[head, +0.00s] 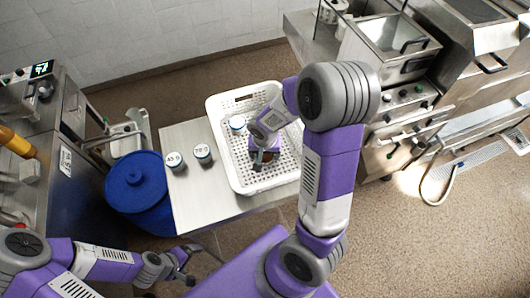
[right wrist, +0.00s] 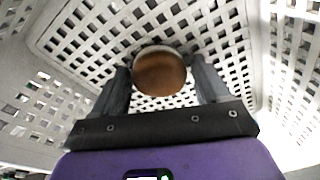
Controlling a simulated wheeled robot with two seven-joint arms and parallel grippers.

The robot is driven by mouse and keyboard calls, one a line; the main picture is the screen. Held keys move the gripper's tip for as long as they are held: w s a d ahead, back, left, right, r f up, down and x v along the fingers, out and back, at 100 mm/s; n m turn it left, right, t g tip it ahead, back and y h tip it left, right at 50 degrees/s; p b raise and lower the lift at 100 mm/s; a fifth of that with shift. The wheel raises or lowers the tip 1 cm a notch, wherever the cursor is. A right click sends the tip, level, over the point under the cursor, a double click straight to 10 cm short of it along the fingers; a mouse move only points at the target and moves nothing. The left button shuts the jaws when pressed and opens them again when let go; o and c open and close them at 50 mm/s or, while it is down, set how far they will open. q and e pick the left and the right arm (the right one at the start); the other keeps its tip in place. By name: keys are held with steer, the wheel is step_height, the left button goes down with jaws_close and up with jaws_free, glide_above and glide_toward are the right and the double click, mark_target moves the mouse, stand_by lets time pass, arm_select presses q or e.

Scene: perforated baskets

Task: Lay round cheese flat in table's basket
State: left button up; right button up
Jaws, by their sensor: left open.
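The table's basket (head: 214,118) is a white perforated crate on a small metal table. My right gripper (head: 262,160) reaches down inside it. In the right wrist view, a round brown-faced piece with a pale rim, apparently the round cheese (right wrist: 159,72), lies between the spread fingers (right wrist: 163,85), with the perforated basket wall or floor behind it. Whether the fingers press on it cannot be told. In the head view the gripper mostly hides it. My left gripper (head: 187,264) is open and empty, low at the left, away from the basket.
Two more jars, one (head: 203,152) and another (head: 175,161), stand on the table (head: 200,205) left of the basket. A blue bin (head: 137,180) stands left of the table; kitchen equipment stands right.

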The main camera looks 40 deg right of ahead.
mark_target(265, 159)
steer(key=shift+o, duration=0.7)
steer(key=shift+r, duration=0.15)
step_height(265, 159, up, 12)
steer(key=s+a+p, duration=0.1)
steer(key=p, duration=0.1)
steer(key=shift+s, duration=0.2)
steer(key=shift+a, duration=0.1)
